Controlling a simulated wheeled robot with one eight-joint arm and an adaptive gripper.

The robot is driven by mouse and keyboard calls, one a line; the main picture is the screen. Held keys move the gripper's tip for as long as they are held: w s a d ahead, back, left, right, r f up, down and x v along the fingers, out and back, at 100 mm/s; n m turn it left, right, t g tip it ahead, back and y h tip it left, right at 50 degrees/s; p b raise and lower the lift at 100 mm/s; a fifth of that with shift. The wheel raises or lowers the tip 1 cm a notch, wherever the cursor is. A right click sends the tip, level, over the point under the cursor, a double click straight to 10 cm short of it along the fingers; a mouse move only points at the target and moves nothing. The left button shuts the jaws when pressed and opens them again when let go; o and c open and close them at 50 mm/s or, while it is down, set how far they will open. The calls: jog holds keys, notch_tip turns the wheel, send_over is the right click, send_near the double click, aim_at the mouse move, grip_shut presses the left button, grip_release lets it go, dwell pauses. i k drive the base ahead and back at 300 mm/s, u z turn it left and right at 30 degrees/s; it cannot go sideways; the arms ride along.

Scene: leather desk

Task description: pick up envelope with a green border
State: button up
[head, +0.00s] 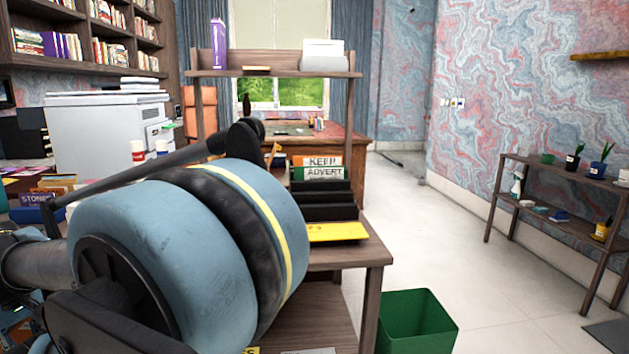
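I cannot make out an envelope with a green border in the head view. My large blue-grey and black arm link fills the lower left and hides much of the desk behind it. My gripper is not in view. A flat yellow item (337,231) lies at the front of a black tray stack (328,212) on the wooden desk (373,250). Small flat colourful items (20,171) lie on the surface at far left, too small to tell apart.
A white printer (95,128) stands at left. A green bin (416,322) is on the floor right of the desk. A plant shelf (560,185) lines the right wall. The floor (440,240) between is clear.

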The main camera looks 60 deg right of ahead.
aim_at(333, 172)
jog(key=z, duration=0.05)
jog(key=k, duration=1.95)
jog(key=z, duration=1.9)
jog(key=i, duration=0.95)
